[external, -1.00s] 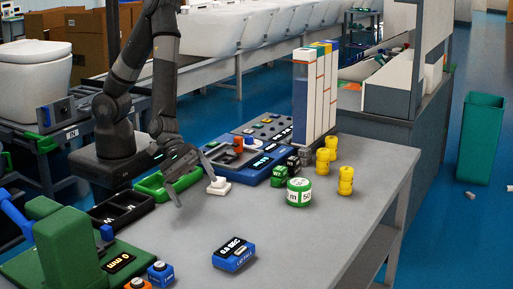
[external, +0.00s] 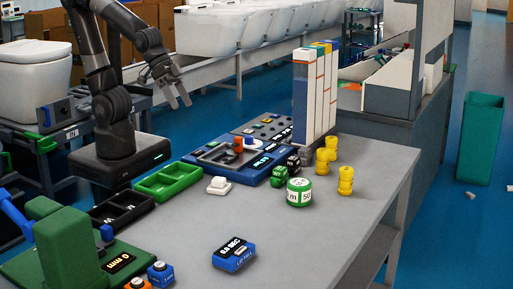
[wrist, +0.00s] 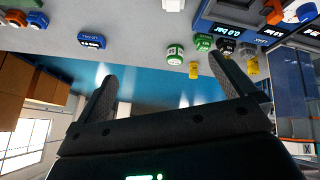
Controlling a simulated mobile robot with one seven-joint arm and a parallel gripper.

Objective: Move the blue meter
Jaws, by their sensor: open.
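A small blue box-shaped meter (external: 234,254) with a black display reading "0.0 SEC" lies on the front part of the grey table. It also shows at the top left of the wrist view (wrist: 90,40). A larger blue unit (external: 205,160) with a display and a recessed top stands at the back of the table; its display shows at the top of the wrist view (wrist: 228,30). My gripper (external: 180,100) is open and empty, raised above the table's far left side, well away from both. Its two spread fingers (wrist: 162,80) show in the wrist view.
A green tray (external: 150,186) and a black tray (external: 104,221) line the left edge, with a white block (external: 218,188) nearby. A green-and-white round object (external: 299,205) and yellow cylinders (external: 346,187) stand at right. A green fixture (external: 70,240) occupies the front left. Mid-table is clear.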

